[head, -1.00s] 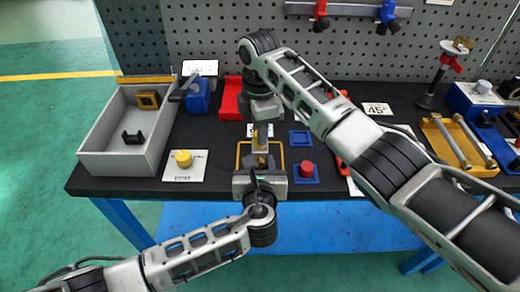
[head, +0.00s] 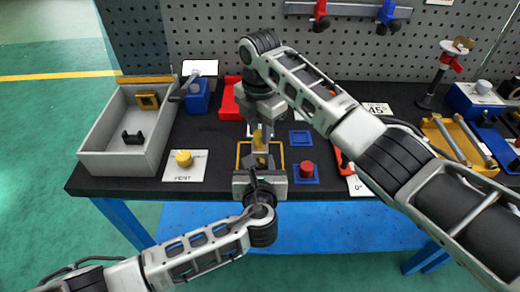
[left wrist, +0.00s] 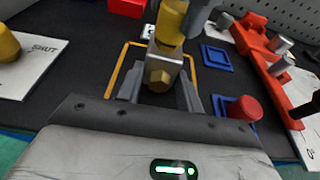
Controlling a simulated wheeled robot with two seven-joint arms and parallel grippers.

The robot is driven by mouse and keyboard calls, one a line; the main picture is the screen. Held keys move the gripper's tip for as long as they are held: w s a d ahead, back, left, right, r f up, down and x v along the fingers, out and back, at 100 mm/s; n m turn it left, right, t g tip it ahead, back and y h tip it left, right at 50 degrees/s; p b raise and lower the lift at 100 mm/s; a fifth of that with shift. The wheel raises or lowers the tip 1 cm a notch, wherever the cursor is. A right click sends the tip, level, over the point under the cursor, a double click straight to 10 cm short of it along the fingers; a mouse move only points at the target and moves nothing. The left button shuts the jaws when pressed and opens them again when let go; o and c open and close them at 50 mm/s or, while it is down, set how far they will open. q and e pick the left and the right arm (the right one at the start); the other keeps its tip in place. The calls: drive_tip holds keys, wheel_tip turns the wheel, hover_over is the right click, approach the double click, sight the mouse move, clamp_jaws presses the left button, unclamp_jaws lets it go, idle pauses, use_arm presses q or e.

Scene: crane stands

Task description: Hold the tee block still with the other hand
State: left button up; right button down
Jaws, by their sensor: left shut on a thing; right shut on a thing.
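The tee block, a grey metal block (left wrist: 151,63) with a brass hex fitting (left wrist: 159,80) on its near face, stands inside a yellow outline (left wrist: 194,72) on the bench. My left gripper (head: 259,168) is shut on the block from the near side; its fingers flank the block in the left wrist view (left wrist: 162,90). A brass, yellowish upright part (left wrist: 171,20) rises from the block's top. My right gripper (head: 262,126) comes down from above and is shut on this upper part. The fingers hide much of block and part in the head view.
A grey bin (head: 116,165) with a brass frame and a black piece stands at left. A yellow knob (head: 184,158) is on a white card. A red knob (head: 306,168) sits in a blue square, nearer than an empty blue square (head: 300,138). Red fixtures flank my right arm.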

drive_tip(key=n, duration=0.4)
drive_tip(key=shift+r+n, duration=0.2)
drive_tip(key=shift+n, duration=0.2)
drive_tip(key=n, duration=0.5)
drive_tip(key=c, duration=1)
unclamp_jaws()
drive_tip(key=shift+c, duration=0.2)
drive_tip(key=shift+f, duration=0.1)
drive_tip(key=shift+c, duration=0.7)
